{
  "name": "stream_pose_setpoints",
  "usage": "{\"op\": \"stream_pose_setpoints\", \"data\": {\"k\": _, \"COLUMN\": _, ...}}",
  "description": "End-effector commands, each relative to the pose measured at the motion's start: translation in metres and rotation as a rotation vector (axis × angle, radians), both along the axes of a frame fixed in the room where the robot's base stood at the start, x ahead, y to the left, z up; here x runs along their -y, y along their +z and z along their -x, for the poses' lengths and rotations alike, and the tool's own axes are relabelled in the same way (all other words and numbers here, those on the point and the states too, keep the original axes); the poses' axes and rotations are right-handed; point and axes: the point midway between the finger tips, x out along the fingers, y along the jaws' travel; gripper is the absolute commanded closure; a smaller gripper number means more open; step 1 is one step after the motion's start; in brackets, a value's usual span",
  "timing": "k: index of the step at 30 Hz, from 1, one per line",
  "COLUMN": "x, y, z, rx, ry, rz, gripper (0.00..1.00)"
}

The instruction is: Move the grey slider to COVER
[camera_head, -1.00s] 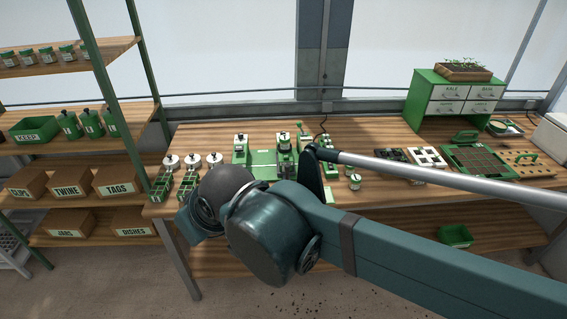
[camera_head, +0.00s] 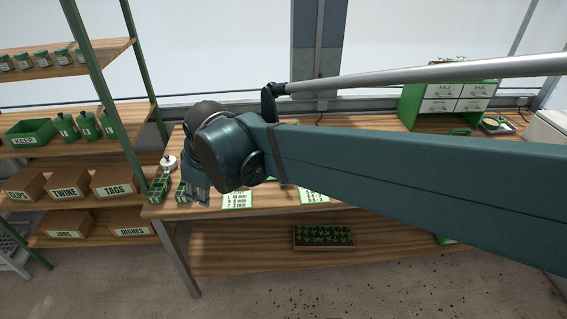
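The grey slider and its COVER mark cannot be made out; my arm hides the middle of the wooden workbench (camera_head: 265,209), where the green seeder stood in view earlier. My arm's end hangs over the bench's left part. What seems to be my gripper (camera_head: 196,188) shows only as a small blue-grey part below the round wrist joint. Its fingertips and anything between them are hidden.
A white-lidded jar (camera_head: 168,162) and a green divided tray (camera_head: 158,188) stand at the bench's left end, close to my wrist. White printed cards (camera_head: 238,200) lie along the front edge. A green-and-white drawer cabinet (camera_head: 455,104) stands at the back right.

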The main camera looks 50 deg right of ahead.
Motion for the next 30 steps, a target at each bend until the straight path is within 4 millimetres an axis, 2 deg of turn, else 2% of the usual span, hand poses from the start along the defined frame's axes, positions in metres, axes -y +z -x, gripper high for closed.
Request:
{"op": "stream_pose_setpoints", "data": {"k": 14, "x": 0.081, "y": 0.001, "z": -0.041, "rx": -0.139, "ry": 0.23, "rz": 0.121, "gripper": 0.7}}
{"op": "stream_pose_setpoints", "data": {"k": 30, "x": 0.183, "y": -0.02, "z": -0.07, "rx": -0.287, "ry": 0.517, "rz": 0.195, "gripper": 0.7}}
